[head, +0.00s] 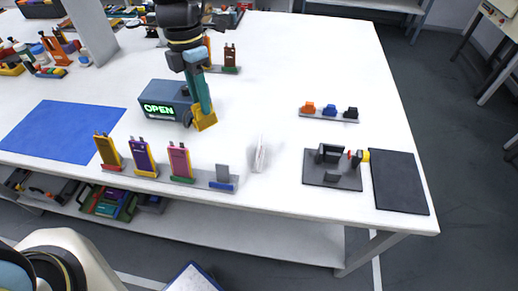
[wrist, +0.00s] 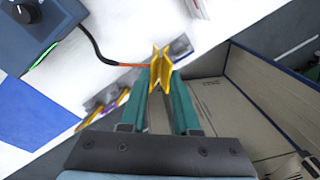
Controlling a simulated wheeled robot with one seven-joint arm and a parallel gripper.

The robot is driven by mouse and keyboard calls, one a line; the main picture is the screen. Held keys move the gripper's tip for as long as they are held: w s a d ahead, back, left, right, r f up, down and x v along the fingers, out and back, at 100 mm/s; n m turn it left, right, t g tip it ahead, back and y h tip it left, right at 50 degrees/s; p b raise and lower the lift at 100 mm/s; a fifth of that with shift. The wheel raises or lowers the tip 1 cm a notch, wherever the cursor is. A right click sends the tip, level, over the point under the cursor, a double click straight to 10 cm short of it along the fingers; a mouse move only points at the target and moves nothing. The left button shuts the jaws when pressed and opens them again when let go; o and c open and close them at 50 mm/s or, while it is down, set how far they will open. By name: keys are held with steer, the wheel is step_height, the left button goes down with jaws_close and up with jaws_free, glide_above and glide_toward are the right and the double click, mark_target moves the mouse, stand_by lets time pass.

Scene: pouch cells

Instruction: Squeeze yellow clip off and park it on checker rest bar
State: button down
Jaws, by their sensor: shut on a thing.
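My gripper (head: 203,112) is shut on the yellow clip (head: 205,122) and holds it above the white table, just right of the checker (head: 165,103). In the wrist view the clip (wrist: 161,68) sits between my teal fingertips (wrist: 162,90), with an orange-ended dark cable (wrist: 100,55) running to it from the checker (wrist: 40,22). The checker's display reads OPEN in green. The clip appears apart from any cell. I cannot clearly make out a rest bar on the checker.
Small coloured clips (head: 329,110), a dark fixture (head: 333,168) and a black mat (head: 400,182) lie right. A blue mat (head: 62,131) lies left.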

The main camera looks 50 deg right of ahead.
steer(key=s+d+f+n+t+p, duration=0.1)
steer(key=s+d+f+n+p, duration=0.2)
steer(key=s+d+n, duration=0.4)
steer(key=shift+s+d+f+n+h, duration=0.3)
steer(key=shift+s+d+f+h, duration=0.1)
steer(key=shift+s, duration=1.15)
steer(key=shift+a+r, duration=0.1)
steer(key=shift+f+b, duration=0.4)
steer(key=shift+f, duration=1)
steer(key=shift+f, duration=0.15)
steer(key=shift+f, duration=0.7)
